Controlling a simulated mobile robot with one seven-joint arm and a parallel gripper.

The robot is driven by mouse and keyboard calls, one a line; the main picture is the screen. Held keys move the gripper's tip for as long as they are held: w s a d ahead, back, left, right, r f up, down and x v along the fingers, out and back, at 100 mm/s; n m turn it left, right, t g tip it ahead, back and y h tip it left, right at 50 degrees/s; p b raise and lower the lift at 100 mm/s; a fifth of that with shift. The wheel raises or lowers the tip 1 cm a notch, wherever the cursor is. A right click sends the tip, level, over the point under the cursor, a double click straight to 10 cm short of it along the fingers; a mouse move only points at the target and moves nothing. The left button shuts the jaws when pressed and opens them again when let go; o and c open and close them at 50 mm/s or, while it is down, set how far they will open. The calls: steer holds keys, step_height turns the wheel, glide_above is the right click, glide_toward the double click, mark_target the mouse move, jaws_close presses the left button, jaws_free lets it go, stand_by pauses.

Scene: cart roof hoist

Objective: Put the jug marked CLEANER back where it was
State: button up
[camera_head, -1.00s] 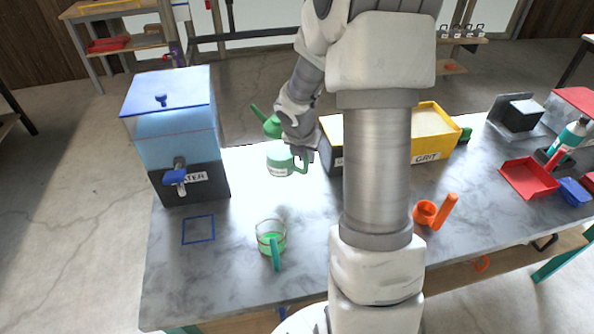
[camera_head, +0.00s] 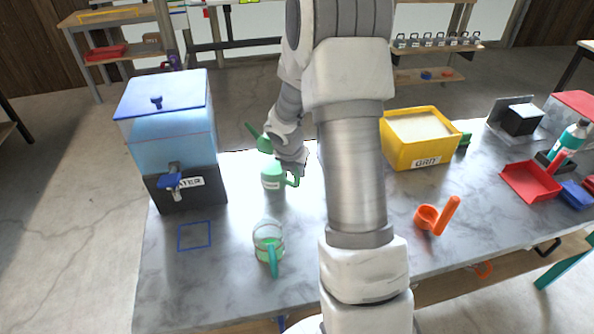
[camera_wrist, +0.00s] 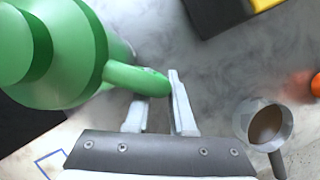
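The green jug (camera_head: 270,179), pale below with a darker green upper part and spout, has a small label too small to read. It is upright at or just above the grey table, right of the water dispenser; contact cannot be made out. My gripper (camera_head: 291,166) is at its handle from the right side. In the wrist view the jug (camera_wrist: 75,60) fills the left, and its handle reaches between the fingertips of my gripper (camera_wrist: 158,100). The fingers look closed about the handle.
The water dispenser (camera_head: 165,130) stands left, with a blue square outline (camera_head: 194,235) before it. Right are a yellow grit bin (camera_head: 403,158), an orange scoop (camera_head: 430,217) and a red dustpan (camera_head: 528,182). A grey cup (camera_wrist: 242,121) shows in the wrist view.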

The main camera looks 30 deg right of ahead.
steer(key=o, duration=0.4)
steer(key=p+v, duration=0.4)
steer(key=v, duration=0.8)
steer(key=shift+r, duration=0.15)
